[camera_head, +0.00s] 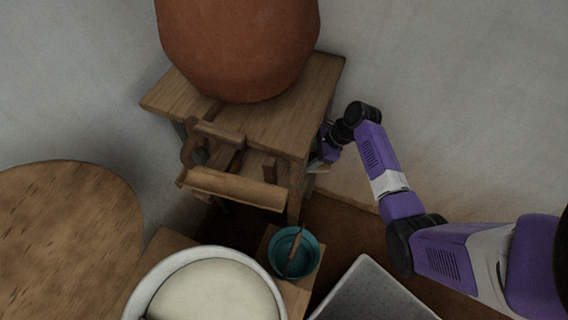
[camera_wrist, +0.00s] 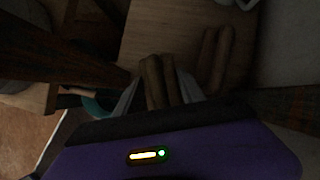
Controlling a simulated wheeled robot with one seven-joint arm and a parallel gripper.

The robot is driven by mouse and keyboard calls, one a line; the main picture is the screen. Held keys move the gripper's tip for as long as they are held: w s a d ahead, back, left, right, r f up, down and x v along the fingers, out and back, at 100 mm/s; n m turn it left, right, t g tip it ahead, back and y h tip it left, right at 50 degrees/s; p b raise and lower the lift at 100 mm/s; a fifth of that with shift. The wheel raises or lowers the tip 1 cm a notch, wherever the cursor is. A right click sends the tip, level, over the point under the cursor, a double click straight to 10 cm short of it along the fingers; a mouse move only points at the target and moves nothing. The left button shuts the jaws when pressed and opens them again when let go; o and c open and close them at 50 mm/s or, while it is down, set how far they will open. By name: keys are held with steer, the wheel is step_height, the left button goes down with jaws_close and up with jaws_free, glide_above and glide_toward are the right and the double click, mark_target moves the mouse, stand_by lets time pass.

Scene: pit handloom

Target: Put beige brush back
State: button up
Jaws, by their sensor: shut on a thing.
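My gripper (camera_head: 328,146) reaches in at the right side of the wooden stand and is partly hidden by it in the head view. In the wrist view my gripper (camera_wrist: 160,92) is shut on a brown rod-like thing (camera_wrist: 152,82), with another such piece close beside it. The picture is too dark to tell whether this is the beige brush. A similar pair of brown rods (camera_wrist: 214,62) lies on a wooden board to the right, apart from my fingers. No clearly beige brush shows in the head view.
The wooden stand (camera_head: 318,82) carries a large clay pot (camera_head: 238,45). In front are a teal bowl (camera_head: 281,241) with a brown stick across it, a white basin (camera_head: 150,290) and a grey box (camera_head: 368,292). A round wooden top (camera_head: 65,235) is at left.

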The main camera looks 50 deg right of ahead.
steer(key=w+a, duration=0.5)
steer(key=shift+w+a, duration=0.1)
steer(key=shift+w, duration=0.05)
steer(key=shift+a+f+b, duration=0.1)
steer(key=shift+f+b, duration=0.35)
steer(key=shift+f, duration=1.3)
steer(key=o, duration=1.5)
steer(key=p+v, duration=0.2)
steer(key=v, duration=1)
